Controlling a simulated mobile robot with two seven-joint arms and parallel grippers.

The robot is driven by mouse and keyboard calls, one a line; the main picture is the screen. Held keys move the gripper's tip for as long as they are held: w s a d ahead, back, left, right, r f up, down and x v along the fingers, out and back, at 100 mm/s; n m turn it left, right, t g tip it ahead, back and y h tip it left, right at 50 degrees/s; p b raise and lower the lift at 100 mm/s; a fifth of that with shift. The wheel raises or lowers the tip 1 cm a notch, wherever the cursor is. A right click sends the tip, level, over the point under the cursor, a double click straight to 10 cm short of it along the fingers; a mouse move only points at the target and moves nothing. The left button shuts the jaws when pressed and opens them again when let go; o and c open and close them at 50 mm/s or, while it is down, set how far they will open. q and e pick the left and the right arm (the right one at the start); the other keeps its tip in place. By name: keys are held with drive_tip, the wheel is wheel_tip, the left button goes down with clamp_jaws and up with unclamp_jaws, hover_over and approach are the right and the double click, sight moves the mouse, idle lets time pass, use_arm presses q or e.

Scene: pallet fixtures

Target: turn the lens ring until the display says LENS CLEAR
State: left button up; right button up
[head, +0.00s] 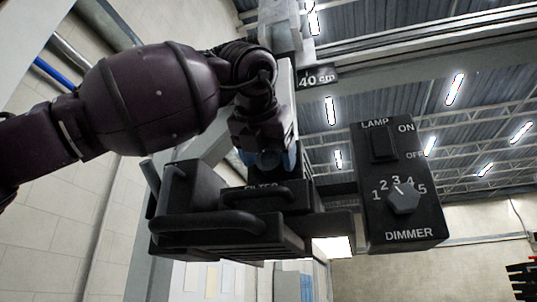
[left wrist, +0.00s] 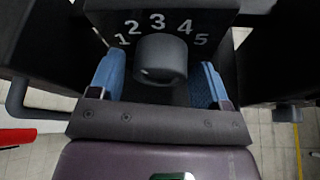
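My left gripper (head: 265,158) is at the dark housing (head: 235,232) in the head view, with its blue fingertips pointing down. In the left wrist view its two blue finger pads (left wrist: 160,85) stand apart, one on each side of a dark round knob (left wrist: 160,62). Gaps show between pads and knob, so the gripper looks open around it. Numbers 1 to 5 arc above this knob on a dark plate. I cannot tell whether this knob is the lens ring. In the head view the gripper hides it. No display text is visible. My right gripper is out of view.
A black box at the right carries a LAMP switch (head: 384,145) and a DIMMER knob (head: 403,198) with a 1 to 5 scale. Dark handles (head: 225,222) stick out of the housing's front, close below my left gripper.

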use_arm(q)
drive_tip(key=c, duration=0.8)
drive_tip(key=shift+o, duration=0.2)
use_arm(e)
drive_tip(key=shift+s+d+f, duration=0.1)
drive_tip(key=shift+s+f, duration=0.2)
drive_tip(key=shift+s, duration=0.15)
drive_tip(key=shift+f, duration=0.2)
use_arm(q)
drive_tip(key=shift+f+n+g+h+b, duration=0.1)
drive_tip(key=shift+n+g+h+b, duration=0.2)
drive_tip(key=shift+n+h+b, duration=0.45)
drive_tip(key=shift+w+n+b, duration=0.1)
drive_tip(key=shift+n+b, duration=0.4)
drive_tip(key=shift+n, duration=0.05)
drive_tip(key=shift+n+h+b, duration=0.35)
drive_tip(key=shift+n+h, duration=0.15)
drive_tip(key=shift+h, duration=0.05)
drive_tip(key=shift+a+r+n, duration=0.1)
drive_tip(key=shift+r+n, duration=0.1)
drive_tip(key=shift+n, duration=0.1)
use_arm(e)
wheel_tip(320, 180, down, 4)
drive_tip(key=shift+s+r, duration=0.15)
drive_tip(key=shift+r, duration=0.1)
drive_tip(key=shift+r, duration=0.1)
